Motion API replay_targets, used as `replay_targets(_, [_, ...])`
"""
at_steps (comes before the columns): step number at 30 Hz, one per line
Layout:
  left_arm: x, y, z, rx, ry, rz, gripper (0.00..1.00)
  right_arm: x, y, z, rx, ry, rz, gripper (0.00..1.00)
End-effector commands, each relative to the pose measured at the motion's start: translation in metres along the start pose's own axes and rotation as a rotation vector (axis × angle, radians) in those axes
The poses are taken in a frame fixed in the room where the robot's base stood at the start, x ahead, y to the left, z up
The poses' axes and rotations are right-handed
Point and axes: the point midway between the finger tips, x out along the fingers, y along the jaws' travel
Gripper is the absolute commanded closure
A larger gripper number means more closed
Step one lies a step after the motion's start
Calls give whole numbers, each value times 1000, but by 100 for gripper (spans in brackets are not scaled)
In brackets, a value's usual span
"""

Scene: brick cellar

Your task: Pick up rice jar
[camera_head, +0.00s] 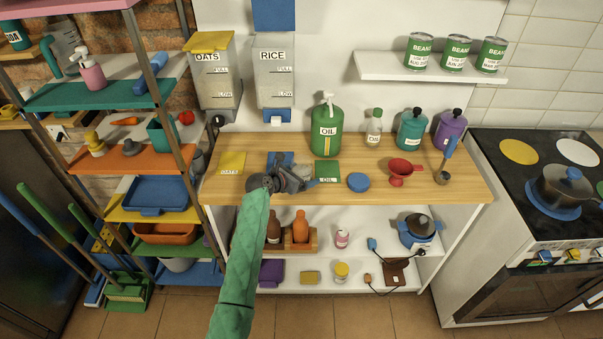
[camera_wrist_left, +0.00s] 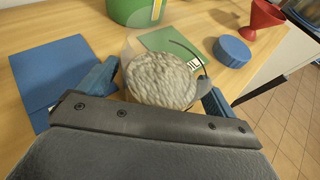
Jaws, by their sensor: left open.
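The rice jar (camera_wrist_left: 162,78) is a clear jar with pale grains inside, standing on the wooden counter. It sits between the two blue fingers of my left gripper (camera_wrist_left: 158,92) in the left wrist view. The fingers are open, one on each side of the jar; I cannot tell whether either touches it. In the head view my left gripper (camera_head: 290,181) is low over the counter and partly hides the jar (camera_head: 303,170). A dispenser labelled RICE (camera_head: 275,85) hangs on the wall behind. My right gripper is not in view.
A blue mat (camera_wrist_left: 45,65) lies left of the jar, and a green OIL mat (camera_head: 327,168) lies to its right. A blue lid (camera_head: 358,182), red funnel (camera_head: 402,170) and green oil can (camera_head: 326,130) are nearby. The counter's front edge is close.

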Motion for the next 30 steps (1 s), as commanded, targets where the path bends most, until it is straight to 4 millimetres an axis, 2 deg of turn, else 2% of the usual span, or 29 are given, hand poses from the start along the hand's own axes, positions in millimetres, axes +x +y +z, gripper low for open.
replay_targets(6, [0, 0, 0, 0, 0, 0, 10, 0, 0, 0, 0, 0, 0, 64])
replay_targets(14, [0, 0, 0, 0, 0, 0, 61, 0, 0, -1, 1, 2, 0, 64])
replay_targets(30, [0, 0, 4, 1, -1, 0, 62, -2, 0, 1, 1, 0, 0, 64])
